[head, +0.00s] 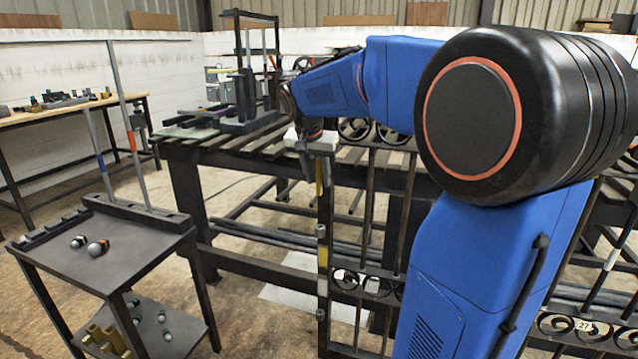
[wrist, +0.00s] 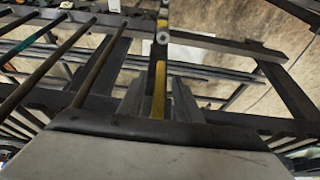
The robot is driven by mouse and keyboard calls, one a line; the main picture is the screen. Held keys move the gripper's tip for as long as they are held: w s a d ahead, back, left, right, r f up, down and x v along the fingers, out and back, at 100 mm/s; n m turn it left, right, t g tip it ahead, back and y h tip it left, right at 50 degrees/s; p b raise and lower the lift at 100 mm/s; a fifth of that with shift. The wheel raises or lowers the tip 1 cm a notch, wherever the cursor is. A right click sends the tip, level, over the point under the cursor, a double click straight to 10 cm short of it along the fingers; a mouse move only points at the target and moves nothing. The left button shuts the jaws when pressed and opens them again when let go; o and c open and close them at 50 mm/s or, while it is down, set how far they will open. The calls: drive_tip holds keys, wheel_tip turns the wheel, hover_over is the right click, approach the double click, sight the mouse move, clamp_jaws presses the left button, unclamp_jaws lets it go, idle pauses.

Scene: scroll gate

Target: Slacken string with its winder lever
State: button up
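My gripper (head: 316,165) reaches down at the near edge of the slatted bench. Its two fingers stand apart in the wrist view (wrist: 158,98), with a dark bar marked with yellow bands (wrist: 158,78) visible between them. Gaps seem to show on both sides of the bar, so I cannot see contact. The same upright bar shows below my gripper in the head view (head: 322,245). A small pale round end (wrist: 162,38) lies along the bar. I cannot clearly make out a string or a winder lever; my arm and gripper hide part of this area.
The slatted bench (head: 195,155) carries a dark frame fixture (head: 245,125). Gate bars and scrollwork (head: 372,285) stand before it. A dark trolley (head: 125,258) with small round-ended parts (head: 97,248) and upright rods is at left. Floor shows between trolley and bench.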

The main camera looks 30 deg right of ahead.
drive_tip(key=shift+x, duration=1.3)
clamp_jaws()
